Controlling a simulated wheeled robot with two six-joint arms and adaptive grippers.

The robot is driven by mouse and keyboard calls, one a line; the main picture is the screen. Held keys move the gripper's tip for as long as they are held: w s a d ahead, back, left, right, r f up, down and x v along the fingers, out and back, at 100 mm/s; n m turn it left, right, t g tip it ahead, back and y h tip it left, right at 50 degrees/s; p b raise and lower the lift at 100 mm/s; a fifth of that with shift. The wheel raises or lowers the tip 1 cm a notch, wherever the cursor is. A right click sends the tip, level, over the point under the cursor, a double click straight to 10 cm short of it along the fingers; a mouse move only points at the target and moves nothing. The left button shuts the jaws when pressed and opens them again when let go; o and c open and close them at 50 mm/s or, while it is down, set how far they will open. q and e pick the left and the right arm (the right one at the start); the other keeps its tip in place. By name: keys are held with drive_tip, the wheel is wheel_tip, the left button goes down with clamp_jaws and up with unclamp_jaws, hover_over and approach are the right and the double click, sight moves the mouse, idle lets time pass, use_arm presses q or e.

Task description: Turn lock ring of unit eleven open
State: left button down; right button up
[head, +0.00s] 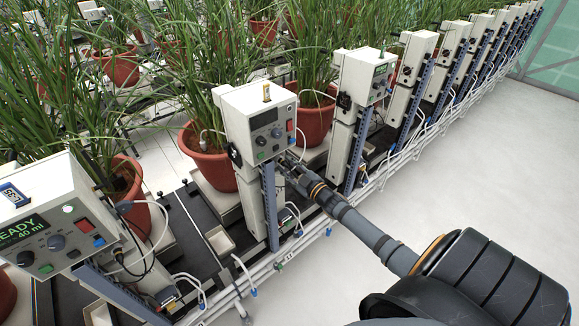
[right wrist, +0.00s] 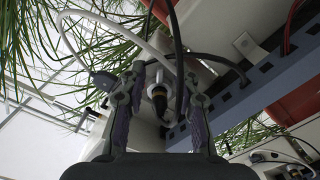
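A white control unit (head: 258,130) with a dark display, knobs and a red switch stands on a blue slotted post in the middle of the head view. I cannot read a unit number on it. My right gripper (head: 288,166) reaches in from the right, close to the unit's lower right side. A gap shows between the fingers and the connector. The lock ring cannot be told clearly apart. My left gripper is not in view.
Another unit (head: 50,225) at left reads "READY 40 ml". More units (head: 362,78) run in a row to the back right. Potted plants (head: 207,155) stand behind. White pipes (head: 350,207) run along the front. The floor (head: 480,150) at right is clear.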

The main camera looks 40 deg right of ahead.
drive_tip(key=s, duration=1.2)
drive_tip(key=shift+d, duration=0.45)
drive_tip(key=s+d+f+m+g+h, duration=0.2)
drive_tip(key=s+f+g, duration=0.3)
drive_tip(key=f, duration=0.9)
drive_tip(key=s+d+f+m+g+h, duration=0.1)
drive_tip(key=s+d+f+m+g, duration=0.2)
drive_tip(key=s+f, duration=0.75)
drive_tip(key=s+a+f+m+g, duration=0.1)
drive_tip(key=s+a+f+g, duration=0.3)
drive_tip(key=s+a+f, duration=0.4)
drive_tip(key=s+a+f+m+g+y, duration=0.1)
drive_tip(key=s+a+f+g, duration=0.3)
drive_tip(key=s+a+f, duration=0.5)
drive_tip(key=s+f, duration=0.5)
drive_tip(key=shift+f+m+g, duration=0.3)
drive_tip(key=shift+f+g, duration=0.1)
